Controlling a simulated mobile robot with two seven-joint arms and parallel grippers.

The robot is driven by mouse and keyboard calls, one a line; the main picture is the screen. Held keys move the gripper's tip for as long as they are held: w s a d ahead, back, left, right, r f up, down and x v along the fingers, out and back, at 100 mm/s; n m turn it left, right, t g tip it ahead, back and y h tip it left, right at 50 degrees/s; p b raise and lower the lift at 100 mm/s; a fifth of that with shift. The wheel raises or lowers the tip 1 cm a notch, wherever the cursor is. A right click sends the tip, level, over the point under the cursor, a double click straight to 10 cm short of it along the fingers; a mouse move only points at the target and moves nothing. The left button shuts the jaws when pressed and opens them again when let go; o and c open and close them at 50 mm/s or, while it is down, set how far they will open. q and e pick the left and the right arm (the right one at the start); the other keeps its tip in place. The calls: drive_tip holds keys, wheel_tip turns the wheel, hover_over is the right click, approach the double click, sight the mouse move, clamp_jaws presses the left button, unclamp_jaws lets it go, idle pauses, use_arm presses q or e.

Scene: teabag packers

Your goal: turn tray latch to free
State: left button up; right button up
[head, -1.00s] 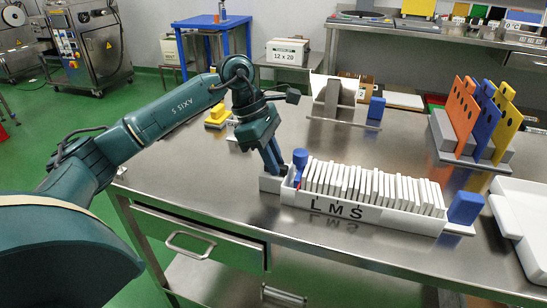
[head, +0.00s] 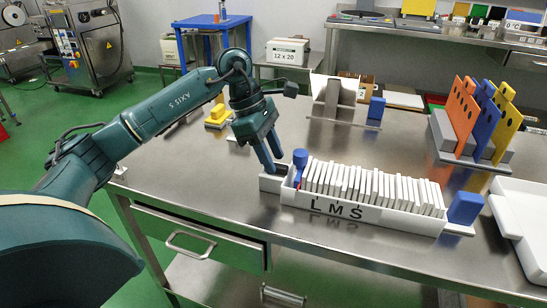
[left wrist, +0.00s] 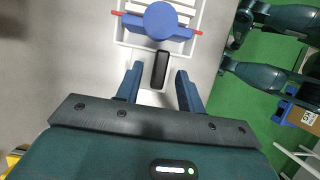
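The white tray (head: 395,221) marked L M S stands on the steel table, filled with a row of upright white packets (head: 370,184). A blue round knob (head: 300,157) stands at its left end. In the left wrist view the knob (left wrist: 160,20) sits on a blue bar that lies across the tray, slightly tilted, with red tips reaching both side walls. My left gripper (head: 272,168) is just left of the knob, pointing down, apart from it. My right gripper is not in view.
A blue block (head: 465,207) stands at the tray's right end. A white bin (head: 520,225) is at the far right. A grey rack with orange, blue and yellow boards (head: 487,122) stands behind. A grey stand (head: 331,98) is at the back. The table's front edge is close.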

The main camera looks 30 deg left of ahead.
use_arm(q)
drive_tip(key=p+v, duration=0.1)
drive_tip(key=v, duration=1)
drive_tip(key=shift+r, duration=0.4)
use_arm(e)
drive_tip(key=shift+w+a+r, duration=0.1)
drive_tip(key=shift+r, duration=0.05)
use_arm(q)
drive_tip(key=shift+a, duration=0.15)
